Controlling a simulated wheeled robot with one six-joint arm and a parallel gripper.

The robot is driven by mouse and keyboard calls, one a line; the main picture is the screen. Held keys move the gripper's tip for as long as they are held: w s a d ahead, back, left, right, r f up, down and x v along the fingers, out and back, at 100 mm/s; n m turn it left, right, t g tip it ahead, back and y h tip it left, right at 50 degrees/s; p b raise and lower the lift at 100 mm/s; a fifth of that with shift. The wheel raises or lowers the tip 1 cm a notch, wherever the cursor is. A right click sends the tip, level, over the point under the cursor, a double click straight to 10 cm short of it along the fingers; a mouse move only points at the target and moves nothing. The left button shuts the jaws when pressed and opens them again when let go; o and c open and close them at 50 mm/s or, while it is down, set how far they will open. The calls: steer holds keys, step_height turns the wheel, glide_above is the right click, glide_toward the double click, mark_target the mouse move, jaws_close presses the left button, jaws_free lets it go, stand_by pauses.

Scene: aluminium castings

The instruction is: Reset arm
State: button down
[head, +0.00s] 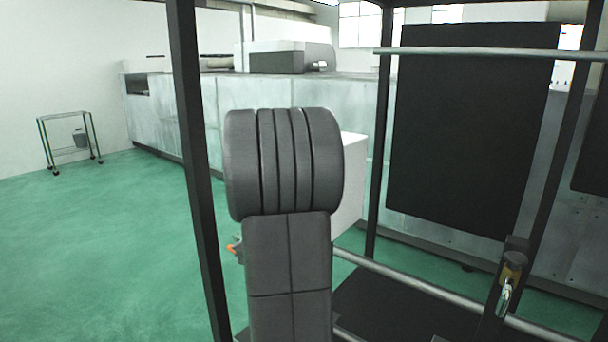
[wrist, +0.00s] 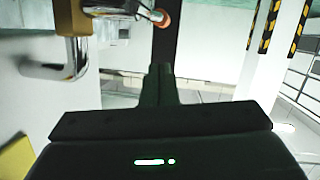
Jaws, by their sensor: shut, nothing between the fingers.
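My arm stands upright in the middle of the head view as a thick dark grey jointed link. My gripper is hidden behind it there. In the wrist view my gripper (wrist: 160,72) points forward with its two dark fingers together, and nothing shows between them. A dark upright bar with a red-orange ring (wrist: 160,18) is beyond the fingertips. A silver lever handle (wrist: 56,69) with a brass-coloured fitting (wrist: 76,18) is at the upper left of the wrist view, apart from the fingers.
A black post (head: 196,150) stands left of my arm. A metal latch (head: 506,285) is at the lower right. A small cart (head: 70,140) stands far left. Green floor (head: 90,250) is clear at left.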

steer(key=shift+s+d+r+t+y+b, duration=0.3)
steer(key=shift+s+d+r+b, duration=0.25)
steer(key=shift+r+b, duration=0.2)
